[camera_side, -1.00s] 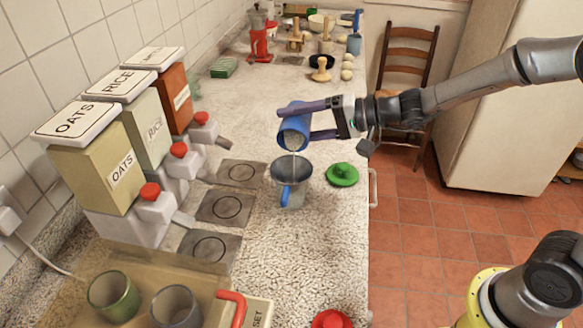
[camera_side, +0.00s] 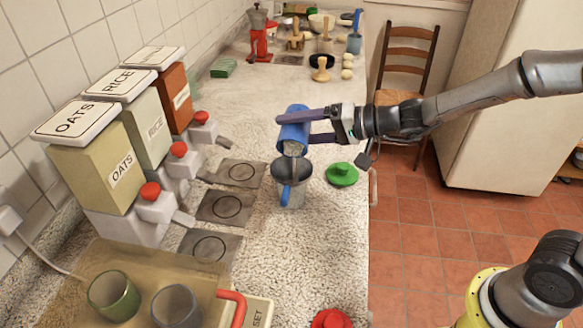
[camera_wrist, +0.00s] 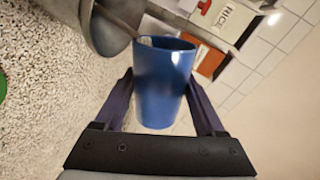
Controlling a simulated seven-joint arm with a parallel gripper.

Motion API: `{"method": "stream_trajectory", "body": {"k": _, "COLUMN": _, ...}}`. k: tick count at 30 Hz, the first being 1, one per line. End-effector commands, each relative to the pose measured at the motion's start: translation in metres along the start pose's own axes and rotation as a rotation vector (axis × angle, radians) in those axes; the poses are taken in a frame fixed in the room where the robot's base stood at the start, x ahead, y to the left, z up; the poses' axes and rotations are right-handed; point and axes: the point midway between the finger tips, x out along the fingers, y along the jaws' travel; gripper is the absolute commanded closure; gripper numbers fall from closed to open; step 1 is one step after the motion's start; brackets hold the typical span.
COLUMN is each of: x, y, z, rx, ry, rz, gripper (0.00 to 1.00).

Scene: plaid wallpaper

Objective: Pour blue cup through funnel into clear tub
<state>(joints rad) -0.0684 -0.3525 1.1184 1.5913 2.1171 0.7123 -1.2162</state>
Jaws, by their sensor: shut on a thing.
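My gripper (camera_side: 307,128) is shut on the blue cup (camera_side: 291,138) and holds it tipped, mouth down, just above the funnel. In the wrist view the blue cup (camera_wrist: 163,85) sits between both fingers (camera_wrist: 160,105), with a grainy stream at its mouth. The dark grey funnel (camera_side: 292,172) rests in the clear tub (camera_side: 297,200), which has a blue handle on its front. The funnel also shows at the top of the wrist view (camera_wrist: 103,30). Most of the tub and the funnel's inside are hidden.
A green lid (camera_side: 342,174) lies right of the tub near the counter edge. Oats and rice dispensers (camera_side: 122,168) stand at left above dark square pads (camera_side: 224,207). A tray (camera_side: 180,265) with a green cup (camera_side: 114,295) and a grey cup (camera_side: 176,307) is in front.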

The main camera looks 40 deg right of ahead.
Motion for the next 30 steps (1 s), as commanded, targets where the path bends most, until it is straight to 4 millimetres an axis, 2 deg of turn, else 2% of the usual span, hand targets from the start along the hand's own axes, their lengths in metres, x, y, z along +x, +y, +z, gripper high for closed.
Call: {"method": "stream_trajectory", "body": {"k": 30, "x": -0.0019, "y": -0.0065, "z": 0.0037, "rx": -0.117, "ry": 0.038, "rz": -0.001, "gripper": 0.93}}
